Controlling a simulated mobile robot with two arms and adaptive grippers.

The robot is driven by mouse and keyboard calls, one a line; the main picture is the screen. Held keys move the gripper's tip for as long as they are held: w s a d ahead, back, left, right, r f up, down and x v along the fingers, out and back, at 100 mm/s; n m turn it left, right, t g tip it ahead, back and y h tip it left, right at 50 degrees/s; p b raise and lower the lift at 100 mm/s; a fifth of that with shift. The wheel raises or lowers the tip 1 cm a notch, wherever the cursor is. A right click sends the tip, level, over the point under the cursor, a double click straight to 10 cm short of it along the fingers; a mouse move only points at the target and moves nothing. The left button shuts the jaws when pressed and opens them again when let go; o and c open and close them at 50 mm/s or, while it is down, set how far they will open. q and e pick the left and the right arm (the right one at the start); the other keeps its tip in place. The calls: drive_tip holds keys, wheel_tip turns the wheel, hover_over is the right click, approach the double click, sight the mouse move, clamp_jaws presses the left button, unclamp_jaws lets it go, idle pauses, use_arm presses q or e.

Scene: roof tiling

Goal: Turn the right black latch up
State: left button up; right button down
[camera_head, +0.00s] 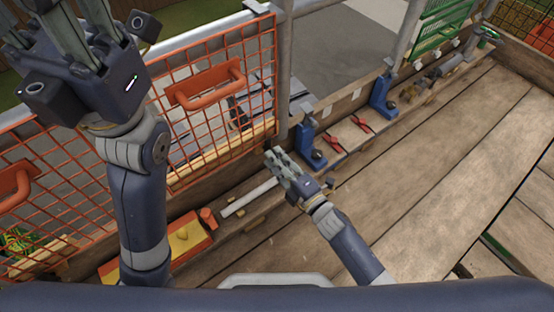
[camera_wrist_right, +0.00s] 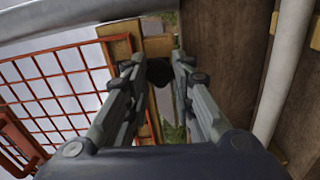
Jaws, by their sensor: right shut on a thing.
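A small black latch (camera_wrist_right: 160,72) shows between the fingertips of my right gripper (camera_wrist_right: 158,62) in the right wrist view. It sits near a wooden post beside the orange mesh gate, and the fingers are closed on it from both sides. In the head view my right gripper (camera_head: 274,156) reaches to the lower right corner of the gate (camera_head: 222,88), and its fingers hide the latch. How far the latch is turned cannot be made out. My left gripper (camera_head: 68,22) is raised at the top left, away from the gate; its fingertips are cut off by the frame edge.
An orange handle (camera_head: 208,88) is on the gate. A grey upright pole (camera_head: 283,75) stands beside it. Along the plank edge are blue brackets (camera_head: 312,148), red pliers (camera_head: 335,142), a white tube (camera_head: 249,198) and a yellow-red box (camera_head: 184,237). The wooden deck (camera_head: 440,165) at right is clear.

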drive_tip(key=shift+n, duration=0.6)
drive_tip(key=c, duration=1.3)
unclamp_jaws()
drive_tip(key=v, duration=1.2)
